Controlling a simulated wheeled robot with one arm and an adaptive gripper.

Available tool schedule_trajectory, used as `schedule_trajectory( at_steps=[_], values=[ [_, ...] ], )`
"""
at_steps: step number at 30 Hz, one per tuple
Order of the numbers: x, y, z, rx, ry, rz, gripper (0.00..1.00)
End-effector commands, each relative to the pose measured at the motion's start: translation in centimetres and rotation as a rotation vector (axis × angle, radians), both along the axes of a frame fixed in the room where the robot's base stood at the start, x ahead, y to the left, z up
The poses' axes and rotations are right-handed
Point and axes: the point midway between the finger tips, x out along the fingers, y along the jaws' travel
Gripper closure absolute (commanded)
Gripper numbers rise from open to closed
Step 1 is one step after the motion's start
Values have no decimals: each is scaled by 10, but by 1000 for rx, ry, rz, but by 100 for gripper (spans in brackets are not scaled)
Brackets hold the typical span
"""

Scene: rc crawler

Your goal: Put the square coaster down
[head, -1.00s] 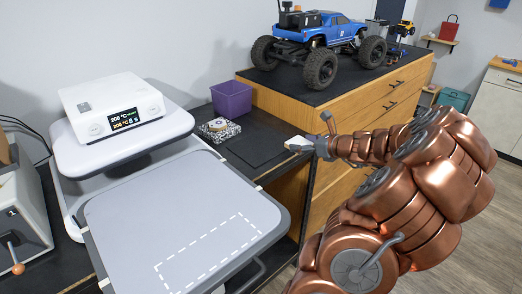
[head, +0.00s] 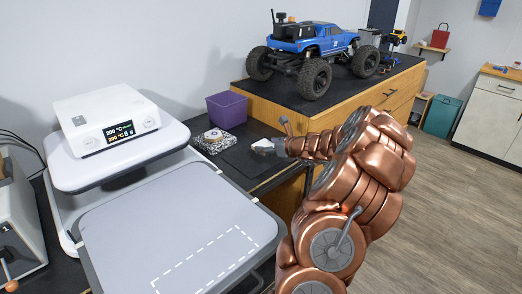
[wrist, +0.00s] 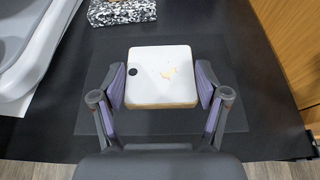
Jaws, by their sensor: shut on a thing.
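The square coaster (wrist: 160,72) is white with rounded corners, a tan edge, a dark round hole near its left side and a faint orange mark. My gripper (wrist: 160,86) is shut on it, with a purple-lined finger at its left and right sides. In the head view the coaster (head: 263,144) is small and pale at the tip of my gripper (head: 272,147). In the wrist view it is over a dark square mat (wrist: 108,115) on the black counter. I cannot tell whether it touches the mat.
A speckled block (head: 213,141) with a round thing on it lies beyond the mat, near a purple bin (head: 227,109). A heat press (head: 165,235) stands at left. A wooden cabinet (head: 290,105) bearing a blue truck (head: 312,50) rises at right.

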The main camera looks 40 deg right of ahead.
Motion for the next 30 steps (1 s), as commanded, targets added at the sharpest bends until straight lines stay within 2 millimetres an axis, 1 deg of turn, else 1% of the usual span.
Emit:
schedule_trajectory(
  at_steps=[1,7,10,13,18,21,30],
  values=[
    [7,2,0,1,1,2,60],
    [20,2,-3,4,2,1,60],
    [33,4,-3,2,2,3,60],
    [30,3,-19,5,2,0,60],
    [30,3,-35,5,0,0,60],
    [30,2,-39,3,0,0,60],
    [30,2,-40,2,0,0,60]
  ],
)
